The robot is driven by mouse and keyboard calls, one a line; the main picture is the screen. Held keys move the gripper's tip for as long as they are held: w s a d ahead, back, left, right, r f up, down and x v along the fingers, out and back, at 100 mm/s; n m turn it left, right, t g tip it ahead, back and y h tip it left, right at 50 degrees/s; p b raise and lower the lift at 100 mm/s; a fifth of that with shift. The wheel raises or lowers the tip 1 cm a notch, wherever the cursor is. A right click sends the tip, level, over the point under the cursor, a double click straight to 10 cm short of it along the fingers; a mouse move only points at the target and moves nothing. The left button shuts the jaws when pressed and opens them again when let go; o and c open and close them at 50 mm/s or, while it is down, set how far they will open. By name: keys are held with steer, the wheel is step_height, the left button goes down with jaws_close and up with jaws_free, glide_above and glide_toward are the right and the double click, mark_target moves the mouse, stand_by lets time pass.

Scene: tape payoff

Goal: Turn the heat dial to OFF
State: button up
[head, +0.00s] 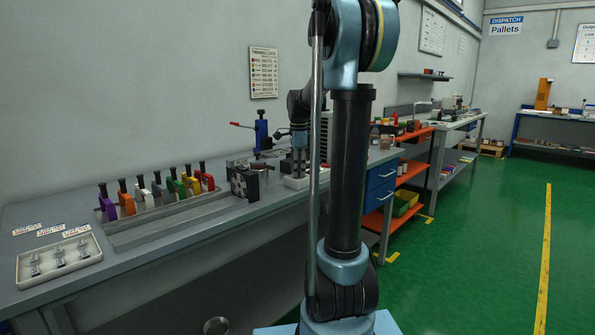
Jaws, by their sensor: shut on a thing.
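My gripper (299,170) points straight down at the back of the long grey bench, partly behind my own arm. Its fingers are shut on a small part at the top of a low unit with a pale base (296,183). That part sits where the heat dial would be, but the fingers cover it. Its markings and its pointer's direction cannot be read.
On the grey bench (150,262), a black-faced device (243,183) and a blue press with a red handle (261,132) stand left of the gripper. Several coloured tape holders (160,190) line a rail. A pale tray (58,258) lies at the front left.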

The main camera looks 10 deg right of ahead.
steer(key=shift+w, duration=0.1)
steer(key=n, duration=0.6)
steer(key=shift+n, duration=0.3)
steer(key=n, duration=0.7)
steer(key=shift+w+y, duration=0.15)
steer(key=shift+y, duration=0.25)
steer(key=n, duration=0.7)
steer(key=shift+n+g, duration=0.3)
steer(key=shift+g, duration=0.1)
steer(key=n, duration=0.6)
steer(key=shift+w, duration=0.1)
steer(key=shift+o, duration=0.2)
steer(key=shift+n, duration=0.3)
steer(key=o, duration=1)
steer(key=shift+o, duration=0.2)
